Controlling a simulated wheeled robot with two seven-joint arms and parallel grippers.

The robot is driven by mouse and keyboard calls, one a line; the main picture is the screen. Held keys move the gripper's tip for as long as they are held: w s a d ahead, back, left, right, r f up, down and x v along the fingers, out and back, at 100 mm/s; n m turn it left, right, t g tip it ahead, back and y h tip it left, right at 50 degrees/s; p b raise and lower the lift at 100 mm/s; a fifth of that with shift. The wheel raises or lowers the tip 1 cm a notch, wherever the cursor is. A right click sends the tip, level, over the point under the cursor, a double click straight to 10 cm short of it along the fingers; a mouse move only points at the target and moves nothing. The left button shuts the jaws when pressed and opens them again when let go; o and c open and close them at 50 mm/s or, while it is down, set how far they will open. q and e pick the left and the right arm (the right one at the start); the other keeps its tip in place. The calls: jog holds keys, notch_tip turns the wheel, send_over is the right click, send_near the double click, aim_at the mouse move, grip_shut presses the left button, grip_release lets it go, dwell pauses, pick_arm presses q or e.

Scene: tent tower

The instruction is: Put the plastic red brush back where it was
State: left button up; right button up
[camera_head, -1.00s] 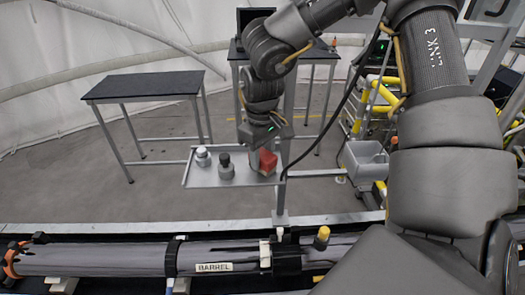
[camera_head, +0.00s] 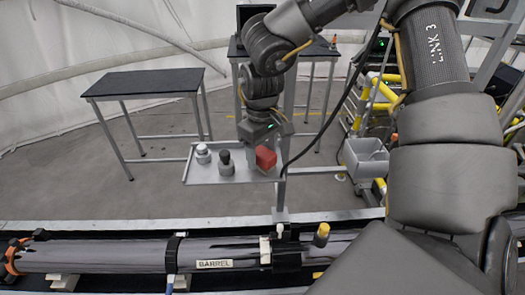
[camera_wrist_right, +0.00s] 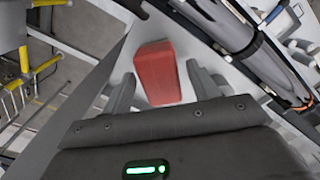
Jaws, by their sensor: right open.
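The red brush (camera_head: 266,157) shows as a red block at the right end of a grey metal tray (camera_head: 214,179). In the right wrist view the red brush (camera_wrist_right: 157,72) lies ahead of my right gripper (camera_wrist_right: 160,85), between the lines of its two spread fingers, with a gap on either side. In the head view my right gripper (camera_head: 254,151) points down at the tray, just left of and partly over the brush. It is open and empty. Its fingertips are hard to make out there. My left gripper is out of view.
A white-topped canister (camera_head: 203,154) and a black-topped canister (camera_head: 226,164) stand on the tray's left part. A grey bin (camera_head: 365,157) is to the right. A long barrel (camera_head: 110,256) lies in front. A dark table (camera_head: 143,83) stands behind.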

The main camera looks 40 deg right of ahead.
aim_at(262, 152)
notch_tip(262, 152, up, 6)
jog(key=b, duration=0.3)
jog(key=shift+r, duration=0.75)
